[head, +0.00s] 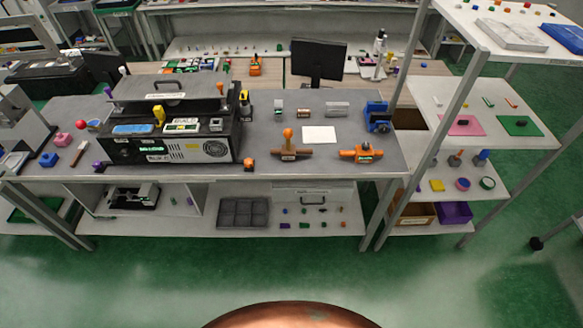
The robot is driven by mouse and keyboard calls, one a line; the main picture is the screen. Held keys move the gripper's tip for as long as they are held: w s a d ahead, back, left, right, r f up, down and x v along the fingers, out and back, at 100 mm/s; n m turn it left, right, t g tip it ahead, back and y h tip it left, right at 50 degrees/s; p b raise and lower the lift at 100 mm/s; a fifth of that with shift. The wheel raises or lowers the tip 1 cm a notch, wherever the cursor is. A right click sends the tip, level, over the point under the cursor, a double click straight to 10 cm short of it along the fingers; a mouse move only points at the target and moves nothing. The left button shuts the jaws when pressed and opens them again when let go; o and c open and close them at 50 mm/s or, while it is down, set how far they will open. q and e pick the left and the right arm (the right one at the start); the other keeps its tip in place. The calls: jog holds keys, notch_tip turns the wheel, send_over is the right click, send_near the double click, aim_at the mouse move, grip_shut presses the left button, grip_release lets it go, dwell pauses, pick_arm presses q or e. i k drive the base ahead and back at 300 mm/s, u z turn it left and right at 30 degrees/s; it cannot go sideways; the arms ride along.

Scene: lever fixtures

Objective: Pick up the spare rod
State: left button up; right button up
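No single item can be told for sure as the spare rod. Small thin stick-like pieces, one orange (511,102) and one green (488,102), lie on the middle shelf at the right. A short brown-handled piece (79,148) lies at the left of the grey workbench (340,170). On the bench stand a lever with an orange knob on a brown base (289,146), an orange fixture (362,153) and a blue fixture (377,115). Neither of my grippers is in view.
A large black machine (170,140) takes up the bench's left half. A white sheet (319,134) lies at its centre. A dark monitor (318,60) stands behind. The lower shelf holds a divided grey tray (242,213) and small parts. The green floor (140,285) in front is clear.

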aim_at(288, 151)
jog(key=u, duration=0.55)
jog(key=i, duration=1)
jog(key=z, duration=0.6)
